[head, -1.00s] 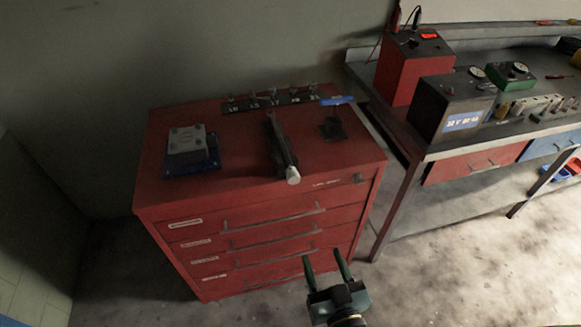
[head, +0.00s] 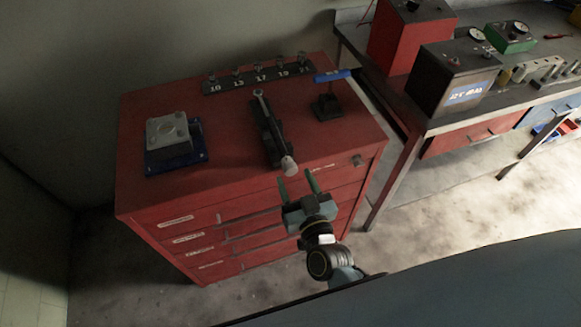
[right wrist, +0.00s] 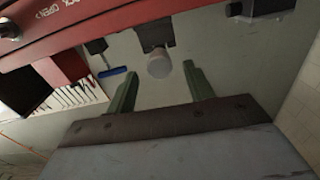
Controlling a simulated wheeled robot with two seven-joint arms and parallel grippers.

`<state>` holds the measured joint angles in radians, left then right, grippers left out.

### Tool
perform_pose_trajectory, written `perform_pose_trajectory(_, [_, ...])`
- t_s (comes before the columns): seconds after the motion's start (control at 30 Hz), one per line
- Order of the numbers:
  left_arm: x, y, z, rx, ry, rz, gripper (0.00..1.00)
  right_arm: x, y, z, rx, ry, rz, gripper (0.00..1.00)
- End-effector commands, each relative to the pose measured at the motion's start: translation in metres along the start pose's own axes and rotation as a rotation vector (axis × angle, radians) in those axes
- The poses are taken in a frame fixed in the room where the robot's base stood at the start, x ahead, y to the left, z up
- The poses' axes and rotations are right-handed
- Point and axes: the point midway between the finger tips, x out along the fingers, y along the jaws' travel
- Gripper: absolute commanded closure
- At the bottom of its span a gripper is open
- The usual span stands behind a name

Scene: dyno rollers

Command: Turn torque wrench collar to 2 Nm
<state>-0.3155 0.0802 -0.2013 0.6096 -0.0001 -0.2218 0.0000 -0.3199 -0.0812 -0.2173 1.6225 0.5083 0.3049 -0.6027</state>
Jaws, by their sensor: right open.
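The torque wrench (head: 266,130) lies on top of the red tool cabinet, its handle end pointing to the front edge. Its pale, round collar end (head: 289,166) sits near that edge. My right gripper (head: 296,177) is open and empty, just in front of and slightly below the collar end, its fingers pointing at the cabinet. In the right wrist view the pale collar end (right wrist: 159,65) appears between the two green fingers but beyond their tips, apart from them. The scale marks on the wrench cannot be read. My left gripper is not in view.
The red cabinet (head: 135,200) also carries a grey block on a blue base (head: 170,138), a rail of numbered sockets (head: 258,76) and a blue T-handle tool (head: 332,76) on a black stand. A workbench (head: 440,122) with test boxes stands to the right.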

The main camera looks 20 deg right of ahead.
Motion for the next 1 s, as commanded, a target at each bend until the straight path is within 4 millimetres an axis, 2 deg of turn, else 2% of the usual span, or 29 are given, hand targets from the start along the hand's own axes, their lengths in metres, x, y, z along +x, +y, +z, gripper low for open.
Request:
perform_pose_trajectory(0.1, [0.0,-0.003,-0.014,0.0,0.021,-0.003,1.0,0.02,0.0,-0.001,0.0,0.001,0.0,0.47])
perform_pose_trajectory(0.23, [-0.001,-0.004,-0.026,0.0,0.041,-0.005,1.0,0.033,0.0,0.0,0.0,0.0,0.0,0.47])
perform_pose_trajectory(0.63, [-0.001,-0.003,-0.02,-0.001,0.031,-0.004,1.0,0.04,0.0,0.001,0.0,-0.001,0.0,0.47])
perform_pose_trajectory(1.0, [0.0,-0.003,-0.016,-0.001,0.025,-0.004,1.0,0.04,0.0,0.0,0.0,-0.001,0.0,0.92])
